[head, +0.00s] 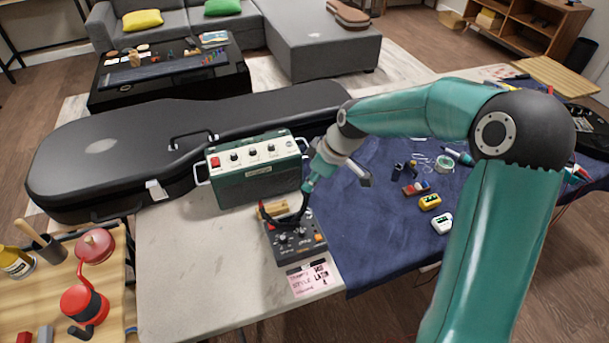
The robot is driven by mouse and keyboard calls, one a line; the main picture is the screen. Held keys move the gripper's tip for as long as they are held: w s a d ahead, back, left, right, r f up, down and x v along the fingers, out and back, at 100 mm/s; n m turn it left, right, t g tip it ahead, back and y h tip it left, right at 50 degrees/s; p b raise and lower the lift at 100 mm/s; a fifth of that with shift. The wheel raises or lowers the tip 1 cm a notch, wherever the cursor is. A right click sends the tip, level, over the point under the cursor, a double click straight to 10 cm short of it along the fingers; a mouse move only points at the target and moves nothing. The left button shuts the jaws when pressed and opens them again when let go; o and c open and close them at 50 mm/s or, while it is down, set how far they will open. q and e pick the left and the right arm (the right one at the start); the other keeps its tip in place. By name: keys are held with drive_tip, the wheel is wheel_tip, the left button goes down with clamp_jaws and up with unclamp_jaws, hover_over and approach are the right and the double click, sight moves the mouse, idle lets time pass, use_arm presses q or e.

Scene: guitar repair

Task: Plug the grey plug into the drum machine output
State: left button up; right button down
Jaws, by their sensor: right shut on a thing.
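The drum machine (297,243), a small dark box with knobs and an orange button, sits on the pale table left of the blue cloth. My right gripper (300,214) reaches down over its back edge with dark fingers close together. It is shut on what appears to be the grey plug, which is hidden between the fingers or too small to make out. I cannot tell whether the plug touches the output. My left gripper is not in view.
A green amplifier (255,172) stands close behind the drum machine, before a black guitar case (110,160). A pink note (314,278) lies in front. Small pedals (430,202) and tools lie on the blue cloth (375,245). The pale table's left part is clear.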

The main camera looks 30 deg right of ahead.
drive_tip(key=shift+w+a+f+b, duration=0.15)
drive_tip(key=shift+f+b, duration=1.25)
drive_tip(key=shift+f, duration=0.85)
drive_tip(key=shift+f+b, duration=0.75)
drive_tip(key=shift+f, duration=0.1)
drive_tip(key=shift+b, duration=0.35)
drive_tip(key=shift+f+b, duration=1.1)
drive_tip(key=c, duration=0.7)
unclamp_jaws()
